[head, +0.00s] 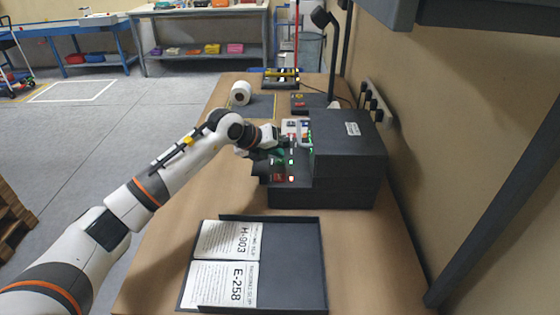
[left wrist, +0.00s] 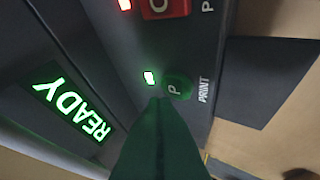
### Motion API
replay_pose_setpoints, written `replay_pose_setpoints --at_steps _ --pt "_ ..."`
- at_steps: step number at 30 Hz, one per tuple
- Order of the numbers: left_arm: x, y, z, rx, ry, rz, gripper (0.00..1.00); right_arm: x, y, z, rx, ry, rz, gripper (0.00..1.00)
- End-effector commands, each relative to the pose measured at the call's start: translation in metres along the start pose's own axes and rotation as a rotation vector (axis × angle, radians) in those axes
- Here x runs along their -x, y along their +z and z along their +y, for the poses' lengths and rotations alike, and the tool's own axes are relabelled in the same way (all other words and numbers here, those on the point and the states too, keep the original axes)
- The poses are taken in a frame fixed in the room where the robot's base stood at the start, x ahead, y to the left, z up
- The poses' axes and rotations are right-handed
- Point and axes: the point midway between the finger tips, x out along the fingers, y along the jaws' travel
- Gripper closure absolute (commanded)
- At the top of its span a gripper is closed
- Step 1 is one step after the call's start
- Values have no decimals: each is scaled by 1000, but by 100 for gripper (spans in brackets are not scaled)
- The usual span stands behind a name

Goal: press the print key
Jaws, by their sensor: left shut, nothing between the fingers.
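The black printer (head: 345,150) stands on the wooden table against the right wall. Its sloped key panel faces left. In the left wrist view the green print key (left wrist: 178,86) carries a P, with the word PRINT beside it and a lit green lamp (left wrist: 149,77) next to it. My left gripper (left wrist: 160,102) is shut and empty, its fingertips at the edge of the print key. I cannot tell whether they touch it. In the head view the left gripper (head: 280,153) reaches the panel from the left and hides part of it. My right gripper is not in view.
A red key (left wrist: 165,8) marked C sits near the print key. A lit display (left wrist: 73,112) reads READY. A black tray (head: 322,262) with printed slips H-903 and E-258 lies in front. A white paper roll (head: 240,93) lies behind the arm.

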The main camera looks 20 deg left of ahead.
Motion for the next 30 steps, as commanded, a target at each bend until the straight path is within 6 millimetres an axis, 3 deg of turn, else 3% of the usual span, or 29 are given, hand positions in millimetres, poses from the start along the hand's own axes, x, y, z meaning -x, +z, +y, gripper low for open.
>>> replay_pose_setpoints --at_steps 30 --pt "-8 6 -6 0 -1 -1 100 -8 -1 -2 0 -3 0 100"
